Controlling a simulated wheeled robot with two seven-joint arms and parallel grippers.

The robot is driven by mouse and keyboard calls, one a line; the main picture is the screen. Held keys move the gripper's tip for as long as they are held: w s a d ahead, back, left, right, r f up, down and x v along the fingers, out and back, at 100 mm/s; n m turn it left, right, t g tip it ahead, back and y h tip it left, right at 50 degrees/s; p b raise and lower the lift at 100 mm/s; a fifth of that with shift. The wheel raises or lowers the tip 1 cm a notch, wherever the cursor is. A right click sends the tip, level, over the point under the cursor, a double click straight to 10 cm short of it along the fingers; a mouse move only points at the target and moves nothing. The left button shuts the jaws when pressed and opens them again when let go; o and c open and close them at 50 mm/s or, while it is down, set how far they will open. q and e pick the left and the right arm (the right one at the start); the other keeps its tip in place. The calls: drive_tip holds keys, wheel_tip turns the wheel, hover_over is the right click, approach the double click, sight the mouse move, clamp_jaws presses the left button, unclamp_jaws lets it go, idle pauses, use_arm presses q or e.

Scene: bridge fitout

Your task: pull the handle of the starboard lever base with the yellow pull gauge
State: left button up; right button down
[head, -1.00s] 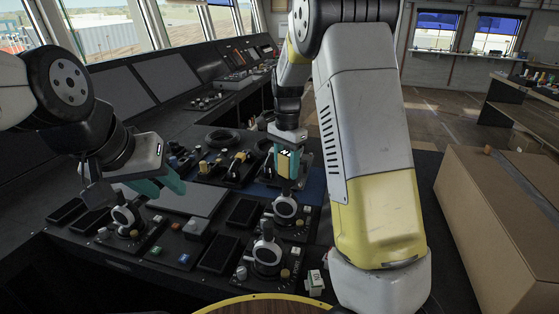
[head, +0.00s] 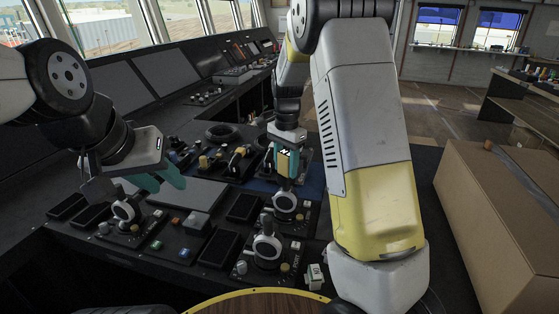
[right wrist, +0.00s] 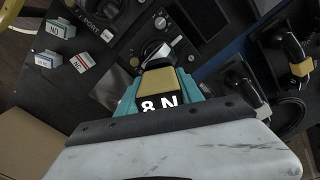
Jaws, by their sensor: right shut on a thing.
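My right gripper (head: 287,163) is shut on the yellow pull gauge (head: 284,160), just above a lever base (head: 285,204) with a pale ring on the right of the console. In the right wrist view the gauge (right wrist: 153,82) sits between teal fingers and reads 8 N. Its front end is close to the lever's pale handle (right wrist: 156,49); I cannot tell whether they touch. A nearer lever base (head: 267,250) is labelled PORT. Another lever base (head: 124,215) stands at the left. My left gripper (head: 158,181) hovers above that one, and its finger gap is unclear.
Small white labelled blocks (head: 315,277) are near the front right. A large cardboard box (head: 490,220) stands at the right. Dark screens (head: 120,90) line the back of the console.

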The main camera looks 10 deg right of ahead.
sight(285, 153)
drive_tip(key=shift+w+a, duration=0.3)
drive_tip(key=shift+a, duration=0.4)
idle(0.3)
drive_tip(key=shift+s+d, duration=0.3)
drive_tip(key=shift+d, duration=0.4)
drive_tip(key=shift+a+r, duration=0.1)
idle(0.4)
drive_tip(key=shift+r, duration=3.4)
